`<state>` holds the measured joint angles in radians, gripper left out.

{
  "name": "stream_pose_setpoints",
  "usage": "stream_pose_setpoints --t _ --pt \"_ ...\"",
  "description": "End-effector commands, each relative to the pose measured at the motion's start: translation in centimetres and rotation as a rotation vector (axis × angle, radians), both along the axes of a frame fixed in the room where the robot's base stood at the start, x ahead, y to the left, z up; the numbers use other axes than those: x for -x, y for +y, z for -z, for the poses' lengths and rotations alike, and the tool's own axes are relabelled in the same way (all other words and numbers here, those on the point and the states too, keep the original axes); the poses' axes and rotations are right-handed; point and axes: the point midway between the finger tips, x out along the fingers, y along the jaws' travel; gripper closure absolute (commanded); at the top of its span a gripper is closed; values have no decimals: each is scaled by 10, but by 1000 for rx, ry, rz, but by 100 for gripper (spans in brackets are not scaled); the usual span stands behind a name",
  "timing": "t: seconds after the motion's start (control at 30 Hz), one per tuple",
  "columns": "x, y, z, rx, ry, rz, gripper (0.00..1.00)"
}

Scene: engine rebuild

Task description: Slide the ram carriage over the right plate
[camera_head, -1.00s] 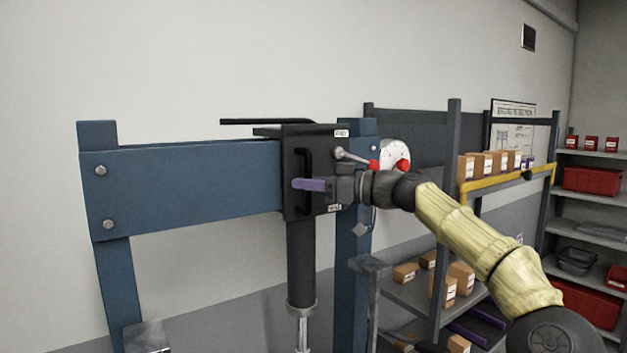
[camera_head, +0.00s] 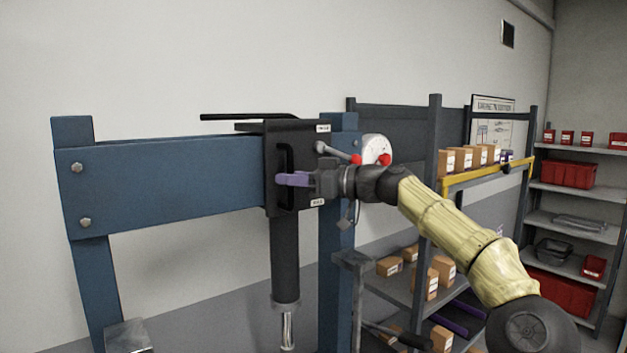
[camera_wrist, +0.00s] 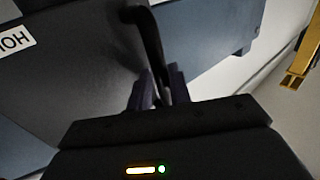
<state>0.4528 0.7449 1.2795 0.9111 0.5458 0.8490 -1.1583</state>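The ram carriage (camera_head: 300,145) is a black box on the blue press beam (camera_head: 165,180), at the beam's right end beside the right post. Its dark ram cylinder (camera_head: 285,260) hangs below, with a bright rod at its lower end. My gripper (camera_head: 287,179) is at the carriage's black vertical handle (camera_head: 284,156). In the wrist view, the purple fingers (camera_wrist: 160,88) are closed around the black handle (camera_wrist: 148,35). A silver plate (camera_head: 128,337) shows at the lower left. I cannot make out the right plate.
A white gauge with red knobs (camera_head: 376,152) sits right of the carriage, close to my arm. A shelf rack with cardboard boxes (camera_head: 445,275) stands behind my arm. Red bins (camera_head: 567,172) are on shelves at the far right.

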Motion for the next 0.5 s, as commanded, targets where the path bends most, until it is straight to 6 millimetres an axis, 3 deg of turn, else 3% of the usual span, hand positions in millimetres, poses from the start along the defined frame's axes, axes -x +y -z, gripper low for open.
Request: stream_pose_setpoints --t 0.17,0.5 --pt "4 -19 3 0 -2 6 81" --pt "24 -81 4 0 -3 7 81"
